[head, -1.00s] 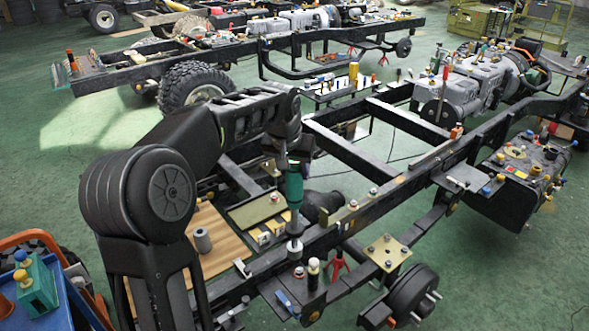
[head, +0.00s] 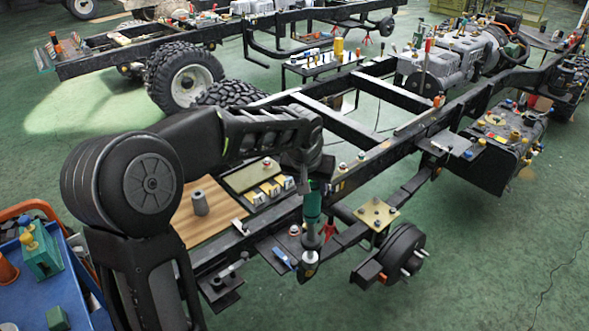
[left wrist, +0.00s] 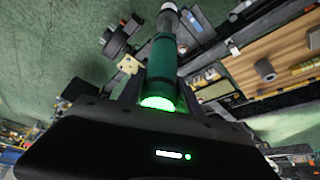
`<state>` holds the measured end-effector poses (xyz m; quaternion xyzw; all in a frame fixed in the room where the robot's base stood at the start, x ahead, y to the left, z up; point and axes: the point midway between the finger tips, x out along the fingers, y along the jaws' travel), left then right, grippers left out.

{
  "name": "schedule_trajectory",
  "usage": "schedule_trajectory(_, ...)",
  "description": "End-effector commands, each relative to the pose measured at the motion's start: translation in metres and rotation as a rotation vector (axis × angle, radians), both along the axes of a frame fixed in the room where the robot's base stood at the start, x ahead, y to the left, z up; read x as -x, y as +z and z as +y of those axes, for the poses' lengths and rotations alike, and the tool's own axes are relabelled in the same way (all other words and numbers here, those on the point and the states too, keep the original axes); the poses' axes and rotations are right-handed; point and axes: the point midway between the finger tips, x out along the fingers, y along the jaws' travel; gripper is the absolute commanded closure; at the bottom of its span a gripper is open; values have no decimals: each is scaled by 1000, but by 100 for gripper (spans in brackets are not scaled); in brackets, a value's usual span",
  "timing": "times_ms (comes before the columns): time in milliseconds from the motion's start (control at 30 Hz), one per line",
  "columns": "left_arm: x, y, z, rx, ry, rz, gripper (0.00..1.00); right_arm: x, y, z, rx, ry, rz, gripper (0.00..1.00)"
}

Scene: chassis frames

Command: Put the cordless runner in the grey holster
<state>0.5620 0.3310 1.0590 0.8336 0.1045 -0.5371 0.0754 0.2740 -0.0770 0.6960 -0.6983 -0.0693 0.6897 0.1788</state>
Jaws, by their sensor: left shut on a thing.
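My left gripper (head: 313,178) is shut on the cordless runner (head: 313,205), a green cylinder with a dark and grey lower end. The runner hangs nearly upright, just outside the near chassis rail, in front of a small bracket shelf. In the left wrist view the runner (left wrist: 162,65) extends away from the gripper, with a green glow at its near end. A grey upright cylinder, seemingly the grey holster (head: 200,203), stands on a wooden board to the left of the runner. It also shows in the left wrist view (left wrist: 265,70). My right gripper is out of view.
The black chassis rail (head: 350,180) runs diagonally past the runner. A tan plate (head: 376,213) and a wheel hub (head: 402,252) lie to the right. A tray with yellow-marked pieces (head: 268,190) is beside the board. A blue cart (head: 75,285) stands at lower left.

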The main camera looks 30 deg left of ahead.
Motion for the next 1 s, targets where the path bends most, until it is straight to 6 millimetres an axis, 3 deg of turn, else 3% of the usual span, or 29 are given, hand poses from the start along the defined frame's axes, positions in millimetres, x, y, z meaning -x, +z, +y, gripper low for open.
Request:
schedule_trajectory(33, 1, -15, -16, 0, -28, -3, 100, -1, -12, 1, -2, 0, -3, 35)
schedule_trajectory(200, 12, -52, -68, -1, -120, -2, 100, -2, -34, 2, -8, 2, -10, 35)
schedule_trajectory(400, 24, -77, -112, -7, -211, -2, 100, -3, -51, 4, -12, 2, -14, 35)
schedule_trajectory(600, 30, -86, -131, -12, -256, -4, 100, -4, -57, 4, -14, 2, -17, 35)
schedule_trajectory(900, 30, -85, -133, -11, -260, -4, 100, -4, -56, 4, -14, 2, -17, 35)
schedule_trajectory(1000, 30, -85, -133, -11, -260, -4, 100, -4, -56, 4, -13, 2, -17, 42)
